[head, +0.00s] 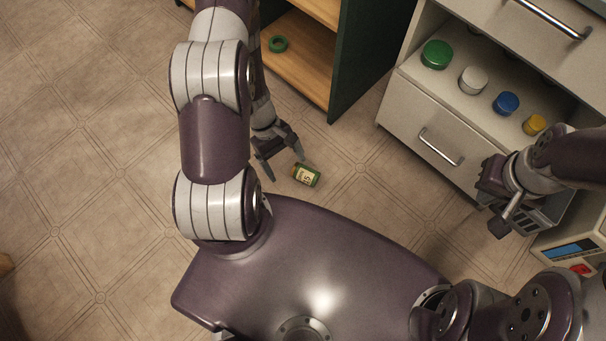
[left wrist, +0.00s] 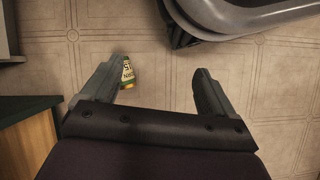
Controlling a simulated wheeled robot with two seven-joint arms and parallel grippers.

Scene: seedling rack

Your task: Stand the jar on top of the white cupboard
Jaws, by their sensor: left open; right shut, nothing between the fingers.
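A small jar (head: 306,175) with a green body and a pale printed label lies on its side on the tiled floor. It also shows in the left wrist view (left wrist: 128,72), close to the left finger and partly hidden by it. My left gripper (head: 281,160) is open and empty, low over the floor just left of the jar in the head view. My right gripper (head: 494,208) is shut and empty, in front of the pale cupboard. This white or off-white cupboard (head: 405,115) stands at the upper right, with drawers and an open shelf; its top is not clearly visible.
Green (head: 436,54), white (head: 473,79), blue (head: 505,103) and yellow (head: 534,124) lidded items stand on the cupboard's shelf. A dark green and wooden shelf unit (head: 350,60) holds a green ring (head: 278,44). A white box (head: 570,245) is at right.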

